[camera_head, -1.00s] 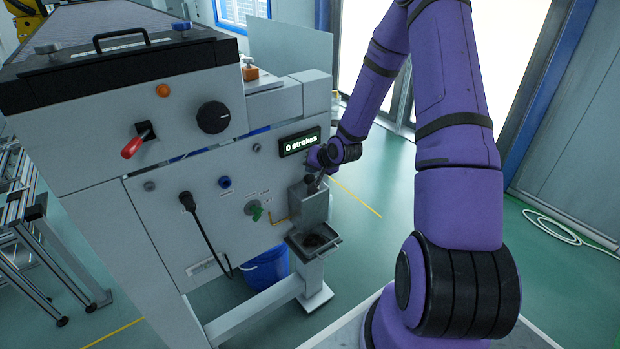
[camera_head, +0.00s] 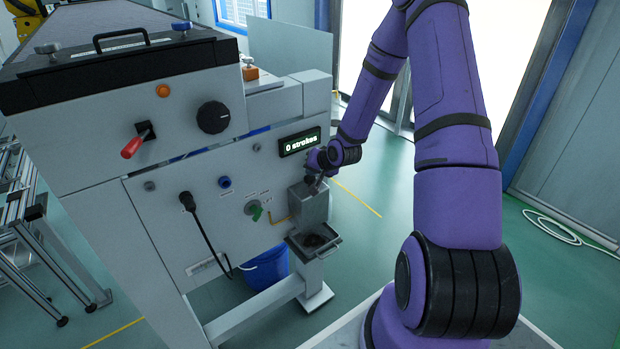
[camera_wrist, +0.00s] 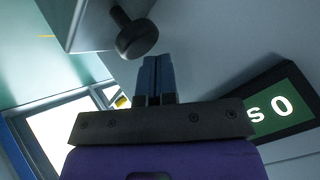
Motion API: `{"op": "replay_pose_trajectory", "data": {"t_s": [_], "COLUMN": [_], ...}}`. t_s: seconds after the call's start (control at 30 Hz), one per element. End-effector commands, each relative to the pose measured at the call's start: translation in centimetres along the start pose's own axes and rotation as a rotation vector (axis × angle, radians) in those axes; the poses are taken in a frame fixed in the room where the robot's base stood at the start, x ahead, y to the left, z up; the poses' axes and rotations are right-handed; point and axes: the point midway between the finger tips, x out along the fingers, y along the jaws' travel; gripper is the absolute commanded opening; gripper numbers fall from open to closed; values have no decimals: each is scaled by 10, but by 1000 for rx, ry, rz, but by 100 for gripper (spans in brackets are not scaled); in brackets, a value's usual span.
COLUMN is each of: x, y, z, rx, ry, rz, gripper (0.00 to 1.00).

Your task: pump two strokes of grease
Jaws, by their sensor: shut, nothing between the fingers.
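The grease pump is a grey box (camera_head: 309,205) on the right end of the panel fixture, with a dark round knob (camera_head: 309,180) on top. In the wrist view the dark knob (camera_wrist: 137,36) on its short stem is just beyond my fingertips. My gripper (camera_wrist: 153,62) is shut with nothing between its fingers, and the knob appears apart from it. In the head view my wrist hides most of the gripper by the pump. The stroke display (camera_head: 299,142) reads "0 strokes"; part of it, showing "s 0", is in the wrist view (camera_wrist: 282,107).
A drip tray (camera_head: 313,241) is below the pump. A green valve handle (camera_head: 256,213), a black cable (camera_head: 203,229) and a red-tipped lever (camera_head: 136,142) are on the panel to the left. A blue bucket (camera_head: 265,268) stands underneath.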

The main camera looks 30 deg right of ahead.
Motion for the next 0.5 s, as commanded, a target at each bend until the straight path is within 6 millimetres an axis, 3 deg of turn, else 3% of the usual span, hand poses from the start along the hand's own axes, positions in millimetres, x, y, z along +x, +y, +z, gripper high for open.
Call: {"op": "replay_pose_trajectory", "data": {"t_s": [0.5], "x": [3], "y": [2], "z": [2], "rx": [0], "ry": [0], "rz": [0], "gripper": [0]}}
